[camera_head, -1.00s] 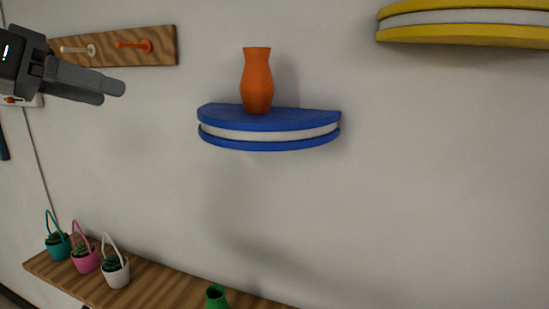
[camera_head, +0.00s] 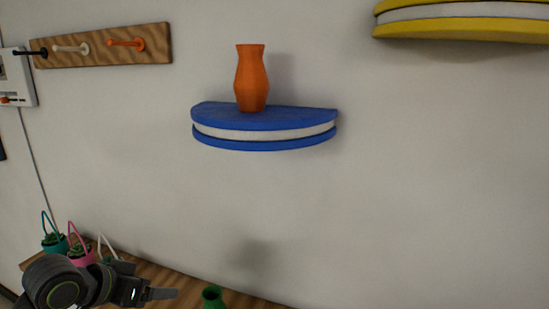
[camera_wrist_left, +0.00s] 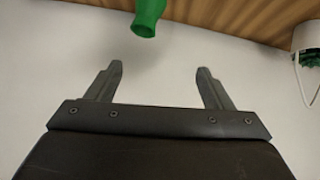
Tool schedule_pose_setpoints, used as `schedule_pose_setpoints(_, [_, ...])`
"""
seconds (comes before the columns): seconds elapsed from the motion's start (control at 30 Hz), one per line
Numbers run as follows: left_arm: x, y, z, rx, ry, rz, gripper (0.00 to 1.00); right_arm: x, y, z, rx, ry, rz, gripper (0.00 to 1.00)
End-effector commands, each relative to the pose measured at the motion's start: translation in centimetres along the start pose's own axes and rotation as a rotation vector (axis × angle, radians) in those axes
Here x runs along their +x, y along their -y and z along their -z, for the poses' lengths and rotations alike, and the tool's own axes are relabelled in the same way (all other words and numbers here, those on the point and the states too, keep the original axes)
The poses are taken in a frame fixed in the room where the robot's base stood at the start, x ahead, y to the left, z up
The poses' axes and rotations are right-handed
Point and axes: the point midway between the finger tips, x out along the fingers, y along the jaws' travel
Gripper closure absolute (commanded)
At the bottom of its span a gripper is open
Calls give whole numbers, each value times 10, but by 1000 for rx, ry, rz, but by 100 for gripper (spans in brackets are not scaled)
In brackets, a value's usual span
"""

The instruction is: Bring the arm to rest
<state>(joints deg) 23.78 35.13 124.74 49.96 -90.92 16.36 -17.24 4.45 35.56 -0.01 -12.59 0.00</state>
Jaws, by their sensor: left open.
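My left gripper (camera_head: 165,294) is low in the head view at the lower left, in front of the wooden shelf with the plants. In the left wrist view its two fingers (camera_wrist_left: 160,85) are spread apart with nothing between them. A green vase (camera_wrist_left: 148,14) shows beyond the fingers at the top of that view. It also shows in the head view (camera_head: 213,298), just right of the gripper. My right gripper is not in view.
An orange vase (camera_head: 251,80) stands on a blue half-round wall shelf (camera_head: 265,137). A yellow shelf (camera_head: 465,30) is at upper right. A peg rack (camera_head: 90,58) is at upper left. Teal (camera_head: 54,243) and pink (camera_head: 80,252) plant pots stand on the wooden shelf (camera_head: 252,301).

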Motion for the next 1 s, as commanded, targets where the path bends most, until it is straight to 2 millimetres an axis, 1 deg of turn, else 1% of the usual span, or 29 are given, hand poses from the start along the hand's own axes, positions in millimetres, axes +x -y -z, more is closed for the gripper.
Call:
schedule_pose_setpoints(0.03, [10, 0, -28, -18, 26, 15, 25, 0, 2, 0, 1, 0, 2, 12])
schedule_pose_setpoints(0.07, [14, 1, -42, -26, 38, 28, 25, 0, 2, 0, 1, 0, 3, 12])
schedule_pose_setpoints(0.1, [19, 2, -61, -36, 54, 47, 25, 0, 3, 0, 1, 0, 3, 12])
schedule_pose_setpoints(0.17, [25, 2, -90, -53, 79, 77, 25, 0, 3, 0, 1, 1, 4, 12])
schedule_pose_setpoints(0.2, [27, 2, -110, -63, 96, 98, 25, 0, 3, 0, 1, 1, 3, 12])
schedule_pose_setpoints(0.23, [28, 2, -124, -72, 110, 114, 25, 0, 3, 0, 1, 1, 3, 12])
schedule_pose_setpoints(0.27, [29, 2, -138, -81, 124, 130, 25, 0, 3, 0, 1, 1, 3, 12])
schedule_pose_setpoints(0.3, [28, 1, -158, -92, 143, 151, 25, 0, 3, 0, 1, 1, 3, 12])
schedule_pose_setpoints(0.37, [27, 0, -186, -110, 173, 186, 25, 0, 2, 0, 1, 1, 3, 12])
schedule_pose_setpoints(0.4, [24, -1, -205, -121, 195, 211, 25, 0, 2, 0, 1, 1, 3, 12])
schedule_pose_setpoints(0.47, [18, -4, -232, -139, 228, 248, 25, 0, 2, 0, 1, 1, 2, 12])
schedule_pose_setpoints(0.5, [14, -5, -250, -151, 251, 273, 25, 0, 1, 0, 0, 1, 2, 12])
schedule_pose_setpoints(0.6, [0, -9, -288, -175, 306, 333, 25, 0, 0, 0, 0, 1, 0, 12])
schedule_pose_setpoints(0.7, [-15, -14, -318, -195, 357, 386, 25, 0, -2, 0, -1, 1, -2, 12])
schedule_pose_setpoints(0.8, [-30, -18, -344, -212, 404, 433, 25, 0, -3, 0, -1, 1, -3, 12])
schedule_pose_setpoints(0.93, [-51, -25, -372, -231, 466, 491, 25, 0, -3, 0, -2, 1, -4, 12])
schedule_pose_setpoints(0.97, [-52, -25, -378, -234, 478, 501, 25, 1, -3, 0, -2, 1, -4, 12])
schedule_pose_setpoints(1.0, [-37, -18, -384, -230, 477, 495, 25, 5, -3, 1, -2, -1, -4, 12])
